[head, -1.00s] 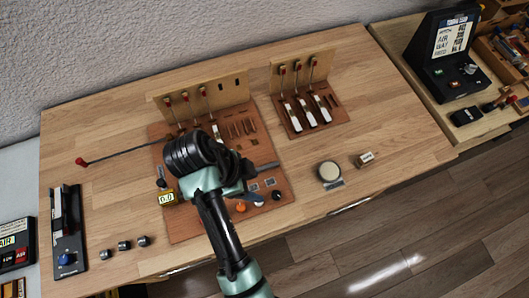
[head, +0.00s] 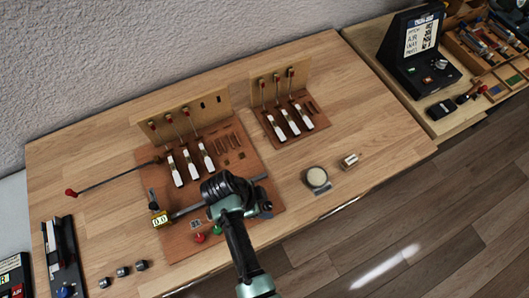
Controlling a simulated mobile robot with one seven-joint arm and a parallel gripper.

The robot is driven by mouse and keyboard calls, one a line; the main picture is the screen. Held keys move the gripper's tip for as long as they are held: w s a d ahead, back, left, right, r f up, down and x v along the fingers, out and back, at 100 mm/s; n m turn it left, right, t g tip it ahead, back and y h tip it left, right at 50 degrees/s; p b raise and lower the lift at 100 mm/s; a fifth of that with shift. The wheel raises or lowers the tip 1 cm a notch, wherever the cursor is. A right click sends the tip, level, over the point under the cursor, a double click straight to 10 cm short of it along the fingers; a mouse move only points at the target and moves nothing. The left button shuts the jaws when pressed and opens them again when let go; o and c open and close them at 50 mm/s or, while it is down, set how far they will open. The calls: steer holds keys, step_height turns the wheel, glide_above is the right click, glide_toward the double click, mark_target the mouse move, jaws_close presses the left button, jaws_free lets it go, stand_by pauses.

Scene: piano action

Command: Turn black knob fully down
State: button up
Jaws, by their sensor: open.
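The brown piano action board (head: 175,248) lies on the wooden table with a row of small knobs along its front edge. A dark round shape at the board's front right, which looks like the black knob (head: 267,208), shows just right of my wrist. Its pointer direction is too small to read. A red knob (head: 199,238) and a green knob (head: 217,229) show left of my arm. My gripper (head: 232,190) is over the board's front right, left of the black knob. Its fingertips are mostly hidden by the wrist, and I see nothing held.
Hammers with white keys (head: 191,162) stand behind my gripper. Several loose grey knobs (head: 122,271) lie front left. A round dial (head: 317,177) and small cylinder (head: 350,160) lie right, with clear table around them.

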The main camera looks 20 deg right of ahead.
steer(key=shift+d+f, duration=0.1)
steer(key=shift+f, duration=0.1)
jaws_close()
stand_by(0.3)
